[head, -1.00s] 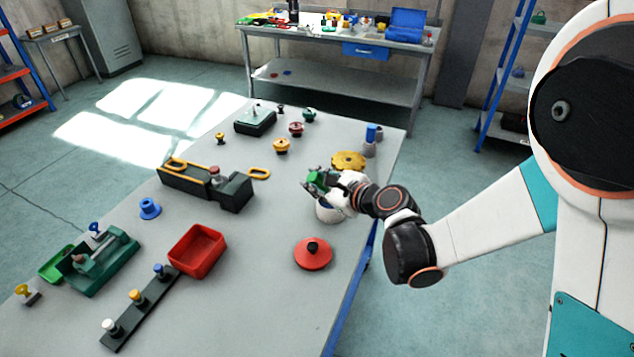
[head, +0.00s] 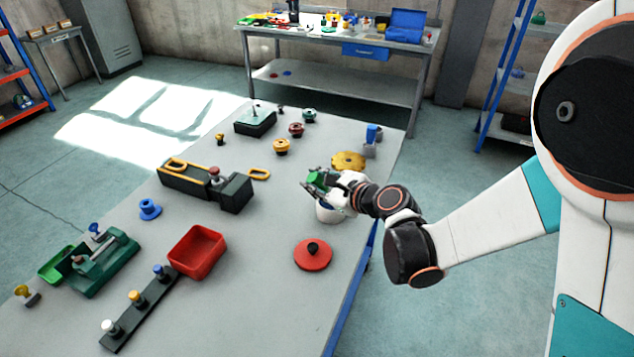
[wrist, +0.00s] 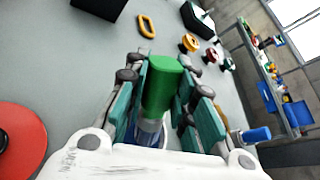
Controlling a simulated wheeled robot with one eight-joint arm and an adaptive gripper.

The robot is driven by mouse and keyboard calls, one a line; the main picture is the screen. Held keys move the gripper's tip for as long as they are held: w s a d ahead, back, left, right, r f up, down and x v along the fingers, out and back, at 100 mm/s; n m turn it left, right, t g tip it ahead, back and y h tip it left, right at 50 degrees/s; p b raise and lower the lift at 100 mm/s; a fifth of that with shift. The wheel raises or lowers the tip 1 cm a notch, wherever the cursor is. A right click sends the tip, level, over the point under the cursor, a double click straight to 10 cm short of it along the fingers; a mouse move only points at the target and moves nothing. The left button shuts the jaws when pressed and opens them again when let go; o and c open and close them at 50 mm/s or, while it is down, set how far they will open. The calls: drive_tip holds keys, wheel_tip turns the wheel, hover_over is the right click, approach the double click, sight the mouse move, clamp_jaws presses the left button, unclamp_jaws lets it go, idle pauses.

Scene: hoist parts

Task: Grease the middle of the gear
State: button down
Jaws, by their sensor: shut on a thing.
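The yellow gear (head: 348,160) lies flat on the grey table, just beyond my gripper. My gripper (head: 318,183) is shut on a green-handled tool (wrist: 163,88), which stands between the finger pads in the wrist view. The tool's lower end is hidden, so I cannot tell its tip. A white pot (head: 328,214) stands directly below my gripper, partly covered by it. I cannot tell whether the tool reaches into the pot. A red lid with a black knob (head: 313,255) lies on the table nearer than the pot; it also shows in the wrist view (wrist: 20,140).
A blue-topped part (head: 373,134) stands beyond the gear. A dark block with a yellow link (head: 205,184) and a red bin (head: 197,251) are to the left. Yellow and red knobbed parts (head: 281,146) stand farther back. The table around the lid is clear.

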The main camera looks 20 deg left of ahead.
drive_tip(key=shift+r+p, duration=2.05)
drive_tip(key=shift+r, duration=1.35)
